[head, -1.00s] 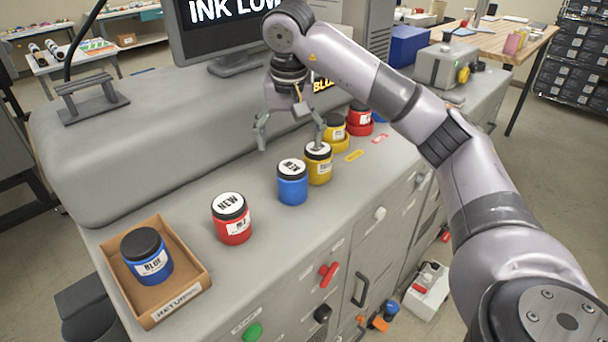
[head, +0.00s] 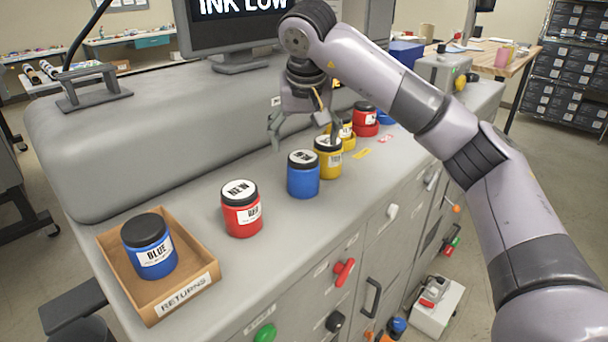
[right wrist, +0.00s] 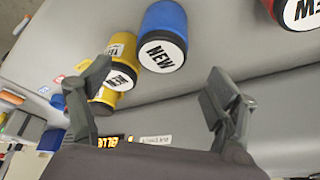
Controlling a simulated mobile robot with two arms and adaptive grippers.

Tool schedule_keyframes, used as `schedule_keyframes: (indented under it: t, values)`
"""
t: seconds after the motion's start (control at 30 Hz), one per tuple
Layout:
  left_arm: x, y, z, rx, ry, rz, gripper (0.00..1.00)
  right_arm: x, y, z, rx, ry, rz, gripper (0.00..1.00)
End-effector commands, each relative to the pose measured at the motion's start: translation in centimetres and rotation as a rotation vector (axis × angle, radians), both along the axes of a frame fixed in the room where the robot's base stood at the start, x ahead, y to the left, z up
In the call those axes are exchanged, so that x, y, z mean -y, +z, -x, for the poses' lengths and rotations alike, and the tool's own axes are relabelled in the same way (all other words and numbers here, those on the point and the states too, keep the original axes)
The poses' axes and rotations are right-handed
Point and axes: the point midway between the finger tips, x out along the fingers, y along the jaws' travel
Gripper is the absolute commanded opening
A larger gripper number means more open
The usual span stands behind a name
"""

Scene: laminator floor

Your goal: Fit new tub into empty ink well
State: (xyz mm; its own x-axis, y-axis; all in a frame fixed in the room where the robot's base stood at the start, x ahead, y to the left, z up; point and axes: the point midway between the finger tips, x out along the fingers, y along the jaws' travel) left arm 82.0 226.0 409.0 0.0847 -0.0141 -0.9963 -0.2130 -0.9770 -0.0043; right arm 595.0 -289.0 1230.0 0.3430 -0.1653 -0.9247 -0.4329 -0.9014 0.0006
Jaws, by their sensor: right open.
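A blue tub (head: 303,176) with a black lid marked NEW stands on the grey counter, between a red NEW tub (head: 241,212) and a yellow NEW tub (head: 328,158). In the right wrist view the blue tub (right wrist: 166,25) is beyond the fingers, with nothing between them. My right gripper (head: 304,138) is open and empty, above and behind the blue and yellow tubs. One finger overlaps the yellow tub's lid in the head view; I cannot tell whether they touch. A blue ring-shaped well (head: 387,118) shows partly at the back, mostly hidden by my arm. My left gripper is out of view.
A cardboard RETURNS tray (head: 199,291) holds a blue tub (head: 149,247) at the front left. Behind the yellow NEW tub, other tubs sit in yellow and red wells (head: 366,130). A monitor (head: 240,60) reading INK LOW stands at the back.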

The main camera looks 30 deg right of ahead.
Motion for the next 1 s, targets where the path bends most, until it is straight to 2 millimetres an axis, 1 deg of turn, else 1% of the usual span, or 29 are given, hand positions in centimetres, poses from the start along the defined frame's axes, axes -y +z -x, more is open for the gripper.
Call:
schedule_keyframes:
  t: [0.03,0.1,0.2,0.37,0.57,0.7,0.8,0.97,1.0]
  values:
    - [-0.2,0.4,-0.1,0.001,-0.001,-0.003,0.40,0.2,-0.8,-0.3,-0.004,-0.001,0.001,0.82]
    - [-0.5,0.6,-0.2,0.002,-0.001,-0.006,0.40,0.4,-1.8,-0.7,-0.003,-0.001,0.001,0.82]
    - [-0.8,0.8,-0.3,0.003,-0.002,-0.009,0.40,0.6,-2.8,-1.0,-0.001,-0.001,0.002,0.82]
    - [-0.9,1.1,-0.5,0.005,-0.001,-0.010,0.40,0.6,-3.7,-1.3,0.000,0.000,0.001,0.82]
    - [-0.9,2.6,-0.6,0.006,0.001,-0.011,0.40,0.7,-6.4,-1.9,-0.005,-0.001,0.001,0.82]
    - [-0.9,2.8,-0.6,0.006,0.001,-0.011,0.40,1.0,-7.9,-2.5,-0.001,-0.001,0.000,0.82]
    - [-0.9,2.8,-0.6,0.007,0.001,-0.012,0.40,1.1,-8.3,-2.7,0.001,-0.001,0.000,0.82]
    - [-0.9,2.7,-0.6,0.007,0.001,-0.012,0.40,1.1,-8.4,-2.7,0.002,-0.001,0.001,0.82]
    - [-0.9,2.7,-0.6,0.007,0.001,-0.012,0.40,1.1,-8.4,-2.7,0.002,-0.001,0.001,0.81]
